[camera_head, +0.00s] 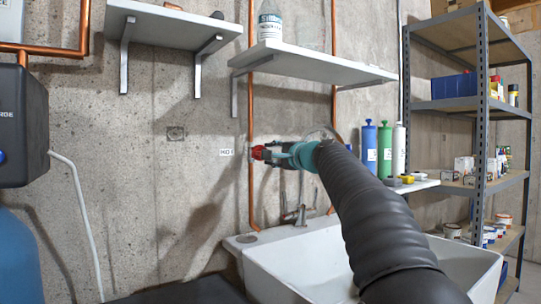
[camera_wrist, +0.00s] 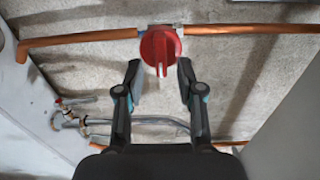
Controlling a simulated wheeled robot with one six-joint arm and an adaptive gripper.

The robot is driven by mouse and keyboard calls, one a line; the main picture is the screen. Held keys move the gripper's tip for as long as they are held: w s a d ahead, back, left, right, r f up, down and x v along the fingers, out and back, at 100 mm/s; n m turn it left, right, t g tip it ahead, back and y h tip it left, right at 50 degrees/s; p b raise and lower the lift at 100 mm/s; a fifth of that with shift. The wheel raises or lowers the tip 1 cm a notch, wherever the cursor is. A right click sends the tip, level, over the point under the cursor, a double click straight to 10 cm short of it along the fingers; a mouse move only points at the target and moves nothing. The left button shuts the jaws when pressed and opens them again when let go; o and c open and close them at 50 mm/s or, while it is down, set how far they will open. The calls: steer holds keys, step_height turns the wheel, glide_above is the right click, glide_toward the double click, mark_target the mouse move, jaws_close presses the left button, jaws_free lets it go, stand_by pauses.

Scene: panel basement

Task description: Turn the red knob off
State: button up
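The red knob (camera_wrist: 160,50) is round with a raised ridge across its face. It sits on a copper pipe in the wrist view, just ahead of my fingertips. My gripper (camera_wrist: 158,75) is open, with one black finger on each side of the knob's near part. I cannot tell whether either finger touches it. In the head view the red knob (camera_head: 258,153) shows at the wall on the left copper pipe, beside a small white label. My gripper (camera_head: 272,153) reaches to it from the right, and its fingers are partly hidden there.
A white sink (camera_head: 300,265) with a metal faucet (camera_head: 300,215) lies below my arm. A wall shelf (camera_head: 310,64) hangs above the knob. Several bottles (camera_head: 385,150) stand right of my arm, before a metal rack (camera_head: 481,110). Bare concrete wall lies left of the knob.

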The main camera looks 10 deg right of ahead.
steer(key=v, duration=1.1)
steer(key=shift+s, duration=0.2)
steer(key=s+a+f+n+g+h, duration=0.1)
steer(key=s+a+f+n+g, duration=0.3)
steer(key=s+f, duration=0.55)
steer(key=s+a+f+n+g+h, duration=0.1)
steer(key=s+a+f+n+g, duration=0.15)
steer(key=s+a+f, duration=0.45)
steer(key=s+d+f+n+g+h, duration=0.2)
steer(key=s+f+n, duration=0.1)
steer(key=s+f, duration=0.7)
steer(key=s+d+f+n+g+h, duration=0.2)
steer(key=s+f+n+h, duration=0.1)
steer(key=s+f, duration=0.7)
step_height(320, 180, down, 4)
steer(key=shift+s+d+f+n, duration=0.15)
steer(key=shift+s+d+n, duration=0.2)
steer(key=shift+n, duration=0.2)
steer(key=shift+g, duration=0.25)
